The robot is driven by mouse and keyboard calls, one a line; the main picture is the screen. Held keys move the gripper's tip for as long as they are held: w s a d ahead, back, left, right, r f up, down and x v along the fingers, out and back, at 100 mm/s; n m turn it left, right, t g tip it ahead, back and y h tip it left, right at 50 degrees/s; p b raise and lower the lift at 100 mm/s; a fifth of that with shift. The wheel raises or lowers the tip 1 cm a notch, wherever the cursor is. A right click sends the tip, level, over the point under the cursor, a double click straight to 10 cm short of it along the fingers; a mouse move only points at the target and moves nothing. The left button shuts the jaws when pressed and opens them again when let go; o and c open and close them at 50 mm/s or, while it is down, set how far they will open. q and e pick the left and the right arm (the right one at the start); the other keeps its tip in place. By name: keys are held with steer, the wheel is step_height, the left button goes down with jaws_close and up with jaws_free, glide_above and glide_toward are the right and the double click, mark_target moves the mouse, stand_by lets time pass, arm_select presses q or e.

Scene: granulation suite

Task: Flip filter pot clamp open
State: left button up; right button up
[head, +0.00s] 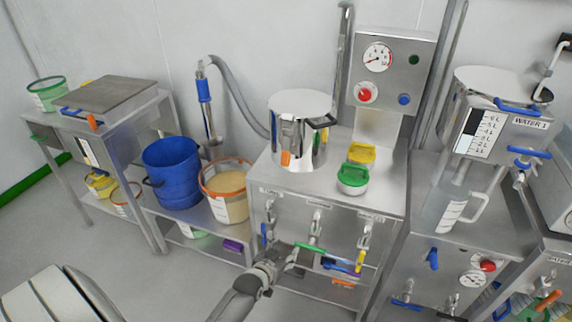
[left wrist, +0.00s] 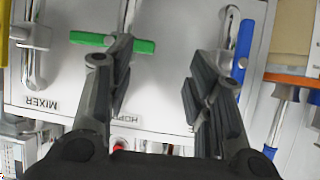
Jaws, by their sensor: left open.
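Three clamps hang in a row on the front of the steel cabinet (head: 335,215). The left one has a blue lever (head: 264,231), the middle one a green lever (head: 310,249), the right one a yellow lever (head: 360,262). In the left wrist view, upside down, the blue lever (left wrist: 239,69) stands upright at the right and the green lever (left wrist: 112,43) lies crosswise. MIXER and HOPPER labels show there; the label by the blue lever is hidden or unreadable. My left gripper (left wrist: 162,62) is open and empty, between the green and blue levers. It also shows in the head view (head: 292,258).
A steel pot (head: 298,130) with an orange tab stands on the cabinet, beside a green-lidded jar (head: 352,180). A blue bucket (head: 172,172) and an orange-rimmed bucket (head: 226,197) stand left of it. A water tank unit (head: 490,120) stands at the right.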

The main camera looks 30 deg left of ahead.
arm_select(q)
steer(key=w+a+r+n+t+y+b, duration=0.1)
steer(key=w+a+r+t, duration=0.15)
steer(key=r, duration=0.45)
steer(key=w+a+r+t+b, duration=0.1)
steer(key=w+a+r, duration=0.15)
steer(key=r, duration=0.45)
steer(key=t+y, duration=0.2)
glide_toward(285, 158)
steer(key=shift+n, duration=0.3)
steer(key=x, duration=1)
steer(key=shift+w+a+b, duration=0.15)
steer(key=shift+w+b, duration=0.15)
steer(key=shift+w, duration=0.05)
arm_select(e)
step_height(285, 158, down, 4)
steer(key=shift+s+r, duration=0.1)
steer(key=shift+r, duration=0.1)
arm_select(q)
jaws_close()
